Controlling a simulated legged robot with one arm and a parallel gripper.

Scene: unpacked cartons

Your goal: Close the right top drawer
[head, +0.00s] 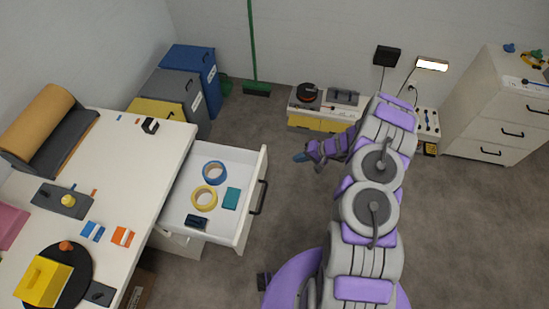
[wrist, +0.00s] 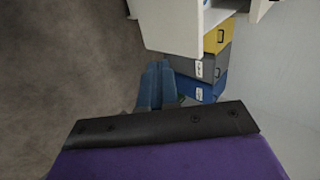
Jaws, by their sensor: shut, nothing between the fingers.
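The top drawer (head: 240,223) under the white workbench is pulled well out in the head view. It holds a blue tape roll, a yellow tape roll, a teal block and a dark small item. Its front carries a dark handle (head: 259,197) and faces right. My gripper (head: 299,157) is to the right of the drawer's far corner, apart from it and touching nothing. Its blue fingers (wrist: 156,85) are together and empty in the wrist view. A white drawer unit (wrist: 175,25) shows at the top of the wrist view, ahead of the fingers.
The workbench (head: 137,160) carries several small items. Yellow, grey and blue bins (head: 192,80) stand behind it. A green broom (head: 256,87) leans on the back wall beside a low unit (head: 322,113). A white cabinet (head: 490,110) stands right. The floor between drawer and arm is clear.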

